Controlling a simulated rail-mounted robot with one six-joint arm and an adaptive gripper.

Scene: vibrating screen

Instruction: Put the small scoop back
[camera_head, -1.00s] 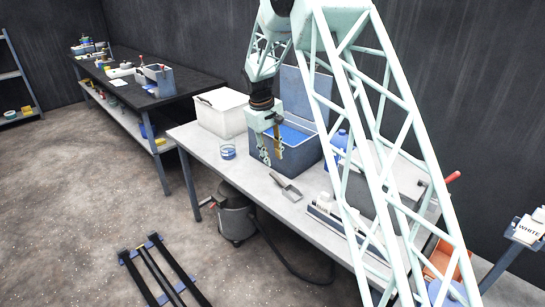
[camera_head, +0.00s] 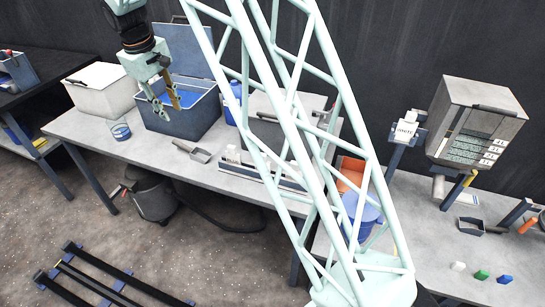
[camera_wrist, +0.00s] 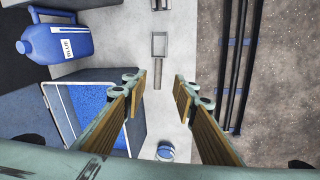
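A small grey scoop (camera_head: 201,155) lies on the white table (camera_head: 110,150), in front of the blue-filled box. It also shows in the wrist view (camera_wrist: 159,48), between and beyond the finger lines, its flat pan pointing away. My gripper (camera_head: 165,103) hangs above the table, over the front of the box and left of the scoop. In the wrist view my gripper (camera_wrist: 162,88) is open, with wood-coloured fingers apart and nothing between them. A second scoop-like grey tray (camera_head: 470,226) lies on the right bench; I cannot tell which scoop is meant.
The grey box (camera_head: 180,125) of blue material has its lid raised. A white bin (camera_head: 100,90), a clear cup (camera_head: 120,130) and a blue jug (camera_wrist: 57,44) stand nearby. My lattice arm hides part of the table. A grey cabinet (camera_head: 480,95) stands above the right bench.

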